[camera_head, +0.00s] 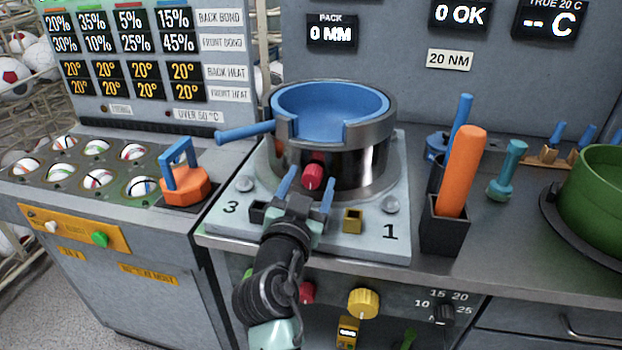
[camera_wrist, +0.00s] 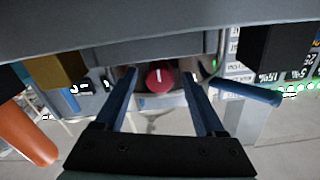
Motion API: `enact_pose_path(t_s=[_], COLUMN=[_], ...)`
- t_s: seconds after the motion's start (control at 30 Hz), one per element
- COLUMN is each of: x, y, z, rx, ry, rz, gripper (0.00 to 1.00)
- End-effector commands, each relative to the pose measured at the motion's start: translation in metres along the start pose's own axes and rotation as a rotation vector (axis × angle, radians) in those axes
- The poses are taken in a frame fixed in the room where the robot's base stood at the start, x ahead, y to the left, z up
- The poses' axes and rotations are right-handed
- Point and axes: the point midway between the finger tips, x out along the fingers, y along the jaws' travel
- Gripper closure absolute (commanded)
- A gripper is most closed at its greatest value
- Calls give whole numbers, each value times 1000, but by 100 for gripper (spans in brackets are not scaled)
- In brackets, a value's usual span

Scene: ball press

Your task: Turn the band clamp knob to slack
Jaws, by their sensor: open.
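The band clamp knob (camera_head: 314,176) is red and sits low on the front of the dark metal band around the press. In the wrist view the red knob (camera_wrist: 160,78) shows a short white mark that looks roughly upright. My gripper (camera_head: 308,187) is open, and its two blue fingers reach toward the knob from the front. In the wrist view my gripper (camera_wrist: 159,75) has one finger on each side of the knob, with gaps on both sides. I cannot tell whether the fingertips reach past the knob's face.
The press holds a blue bowl (camera_head: 330,110), with a blue handle (camera_head: 245,132) sticking out left. A brass block (camera_head: 352,220) stands on the base plate right of my gripper. An orange-handled tool (camera_head: 462,170) stands in a black holder. A yellow knob (camera_head: 363,303) is on the panel below.

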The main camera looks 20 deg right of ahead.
Motion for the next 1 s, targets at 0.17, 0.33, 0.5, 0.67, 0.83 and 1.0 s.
enact_pose_path(t_s=[0.17, 0.33, 0.5, 0.67, 0.83, 1.0], x=[9, 10, 10, 10, 10, 10], y=[0, 0, 0, 0, 0, 0], z=[0, 0, 0, 0, 0, 0], rx=[0, 0, 0, 0, 0, -1], ry=[0, 0, 0, 0, 0, 0], rz=[0, 0, 0, 0, 0, 0], gripper=[29, 29, 41, 70, 100, 100])
